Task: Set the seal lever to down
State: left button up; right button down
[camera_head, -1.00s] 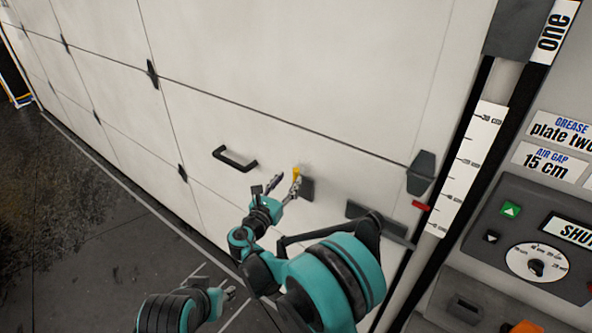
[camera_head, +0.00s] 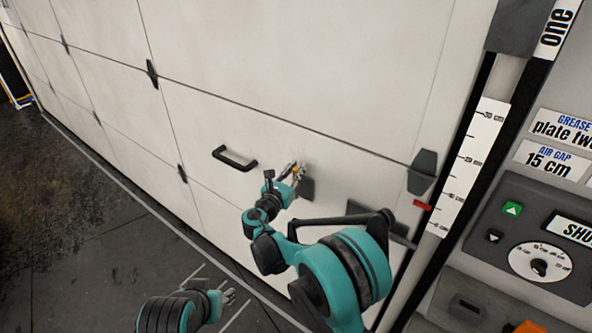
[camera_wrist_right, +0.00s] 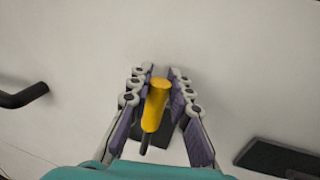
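The seal lever has a yellow handle (camera_wrist_right: 157,105) on a thin dark stem, fixed to a dark plate (camera_head: 307,189) on the white door. In the head view the handle (camera_head: 296,169) is mostly hidden by my right gripper (camera_head: 292,172). In the right wrist view the right gripper (camera_wrist_right: 158,92) is open, with one finger on each side of the handle. Narrow gaps seem to show beside the handle, so it does not look clamped. The handle points up and toward the wrist camera. My left gripper (camera_head: 229,297) is low and away from the door; its opening is unclear.
A black door handle (camera_head: 235,159) is left of the lever; it also shows in the wrist view (camera_wrist_right: 22,96). A dark bar (camera_head: 375,222) is to the right. Beyond it are a white scale (camera_head: 468,165) and a control panel (camera_head: 530,240) with a dial.

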jog(key=shift+a, duration=0.1)
jog(key=shift+w+a+n, duration=0.5)
jog(key=shift+a+n, duration=0.1)
jog(key=shift+n, duration=0.2)
jog(key=w+a+f+n, duration=0.1)
jog(key=a+n, duration=0.1)
jog(key=w+a+f+n+g+b, duration=0.1)
jog(key=w+a+f+n, duration=0.1)
jog(key=n, duration=0.1)
jog(key=w+a+f+n+g, duration=0.1)
jog(key=w+a+f+n, duration=0.1)
jog(key=shift+a+n, duration=0.35)
jog(key=shift+n, duration=0.05)
jog(key=shift+w+a+f+n+g+h+b, duration=0.2)
jog(key=shift+a+f+n+b, duration=0.15)
jog(key=shift+f+n, duration=0.25)
jog(key=shift+w+a+f+n+g+h+b, duration=0.1)
jog(key=shift+w+a+f+n+b, duration=0.15)
jog(key=shift+f+n, duration=0.3)
jog(key=shift+a+f+n, duration=0.2)
jog(key=shift+f+n, duration=0.25)
jog(key=shift+f, duration=0.15)
jog(key=c, duration=1.4)
grip_release()
jog(key=shift+w+f, duration=0.1)
jog(key=shift+o, duration=0.2)
